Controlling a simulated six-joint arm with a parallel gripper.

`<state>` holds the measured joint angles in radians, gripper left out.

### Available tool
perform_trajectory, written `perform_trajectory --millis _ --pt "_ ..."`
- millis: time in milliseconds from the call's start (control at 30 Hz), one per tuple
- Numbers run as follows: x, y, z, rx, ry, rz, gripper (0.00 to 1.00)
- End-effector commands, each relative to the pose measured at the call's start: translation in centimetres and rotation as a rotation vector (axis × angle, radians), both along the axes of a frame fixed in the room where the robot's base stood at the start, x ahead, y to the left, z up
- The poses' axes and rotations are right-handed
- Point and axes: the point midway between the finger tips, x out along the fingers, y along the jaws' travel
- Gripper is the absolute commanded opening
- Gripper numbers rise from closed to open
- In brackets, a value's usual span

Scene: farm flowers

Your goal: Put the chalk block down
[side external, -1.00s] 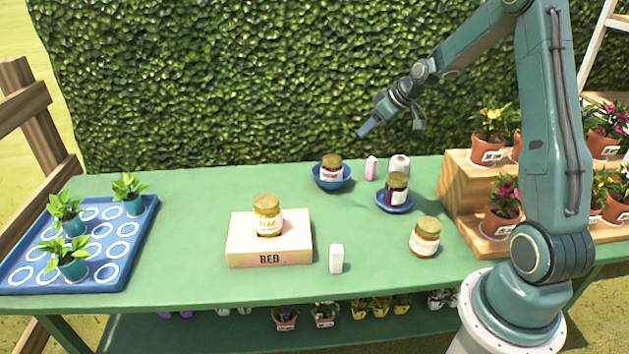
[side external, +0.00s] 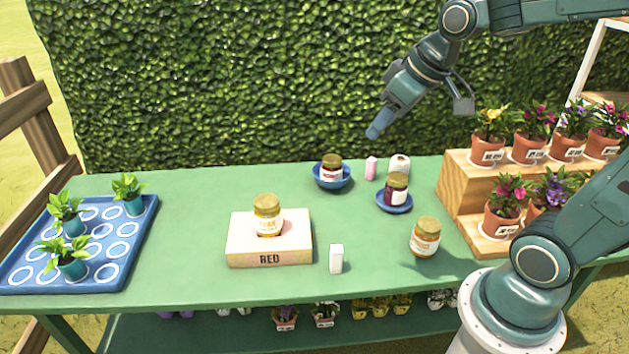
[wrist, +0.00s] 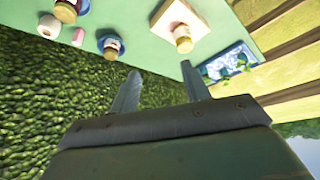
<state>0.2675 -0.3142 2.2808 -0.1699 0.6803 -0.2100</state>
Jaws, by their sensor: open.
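A small white block (side external: 336,259), which looks like the chalk, stands upright on the green table, right of the wooden block marked RED. It is apart from the things around it. My gripper (side external: 376,132) is high above the back of the table, in front of the hedge, well away from the white block. In the wrist view my gripper (wrist: 160,88) shows two fingers spread apart with nothing between them. I cannot make out the white block in the wrist view.
A jar (side external: 267,215) stands on the RED block (side external: 270,258). Other jars stand in a blue bowl (side external: 332,182), on a blue saucer (side external: 394,208) and on the table (side external: 425,237). A pink block (side external: 371,168) and white roll (side external: 399,166) stand behind. Potted flowers fill a wooden stand (side external: 462,190).

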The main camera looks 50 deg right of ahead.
Motion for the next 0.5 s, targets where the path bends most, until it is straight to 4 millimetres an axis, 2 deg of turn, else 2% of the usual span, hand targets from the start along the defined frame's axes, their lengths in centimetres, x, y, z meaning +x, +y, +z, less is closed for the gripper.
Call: perform_trajectory --millis 33,200,400,500 --pt "-1.3 0.9 0.3 -0.001 -0.004 0.001 0.47" --pt "-5.3 2.7 0.6 0.006 0.003 -0.021 0.47" --pt "-9.7 4.1 0.2 0.02 0.007 -0.05 0.47" --pt "-11.2 4.4 -0.1 0.028 0.009 -0.06 0.47"
